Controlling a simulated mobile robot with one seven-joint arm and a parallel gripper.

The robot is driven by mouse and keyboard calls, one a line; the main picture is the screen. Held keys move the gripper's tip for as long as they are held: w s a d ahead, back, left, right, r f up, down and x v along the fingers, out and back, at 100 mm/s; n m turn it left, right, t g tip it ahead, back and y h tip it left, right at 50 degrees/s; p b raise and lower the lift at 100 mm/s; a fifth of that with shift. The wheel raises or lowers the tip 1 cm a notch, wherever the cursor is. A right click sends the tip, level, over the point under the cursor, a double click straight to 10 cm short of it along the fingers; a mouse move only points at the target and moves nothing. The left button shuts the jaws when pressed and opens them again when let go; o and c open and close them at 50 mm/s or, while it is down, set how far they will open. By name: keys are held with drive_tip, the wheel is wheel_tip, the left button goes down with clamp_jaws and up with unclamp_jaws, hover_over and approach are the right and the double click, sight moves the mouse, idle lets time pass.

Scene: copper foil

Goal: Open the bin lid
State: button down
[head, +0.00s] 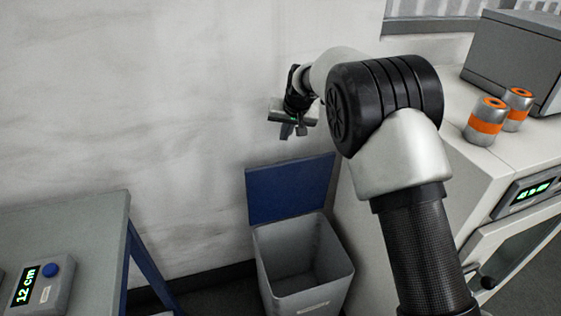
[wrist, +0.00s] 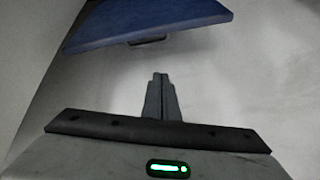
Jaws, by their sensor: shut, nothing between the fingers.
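The bin (head: 303,258) is a grey box on the floor between the table and the white cabinet. Its blue lid (head: 290,189) stands raised at the bin's back, near the wall, and the bin's mouth is uncovered. The bin looks empty inside. My gripper (head: 287,133) is above the lid and apart from it, in front of the wall. In the wrist view the gripper's fingers (wrist: 160,97) are together with nothing between them. The lid (wrist: 150,20) shows at the top of that view, with a small dark handle (wrist: 147,41) on its edge.
A grey table (head: 75,225) with a device reading 12 cm (head: 42,285) is at the left. A white cabinet (head: 385,240) stands right of the bin, partly behind my arm. Two silver cans with orange bands (head: 487,121) and a grey box (head: 515,60) are on its top.

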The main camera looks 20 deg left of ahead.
drive_tip(key=n+t, duration=0.1)
drive_tip(key=n, duration=0.2)
drive_tip(key=b, duration=0.2)
approach(274, 151)
drive_tip(key=shift+n+y, duration=0.3)
drive_tip(key=shift+y, duration=0.1)
drive_tip(key=x, duration=0.4)
drive_tip(key=shift+w+d+f, duration=0.1)
drive_tip(key=shift+d+f, duration=0.2)
drive_tip(key=shift+s+d+f+b, duration=0.2)
drive_tip(key=shift+s+d, duration=0.35)
drive_tip(key=shift+s, duration=0.25)
drive_tip(key=shift+s+d+f+b, duration=0.2)
drive_tip(key=shift+s+d, duration=0.4)
drive_tip(key=shift+s, duration=0.2)
drive_tip(key=shift+s, duration=0.1)
